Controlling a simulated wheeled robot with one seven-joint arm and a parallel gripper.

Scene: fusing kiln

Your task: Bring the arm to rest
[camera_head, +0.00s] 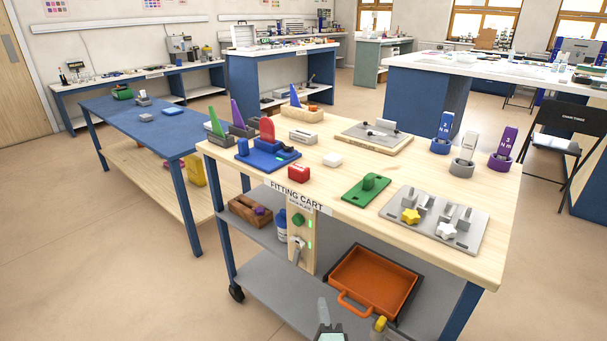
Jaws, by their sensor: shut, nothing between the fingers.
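My gripper (323,304) shows at the bottom edge of the head view, right of centre. Its fingers are together and empty, pointing away from me. It is in front of the fitting cart (330,197), overlapping the lower shelf in the picture and well below the cart top. It appears apart from everything on the cart top. The rest of my arm is mostly out of the frame.
An orange tray (405,284) lies on the lower shelf. A blue table (140,118) stands left. Floor at lower left is clear.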

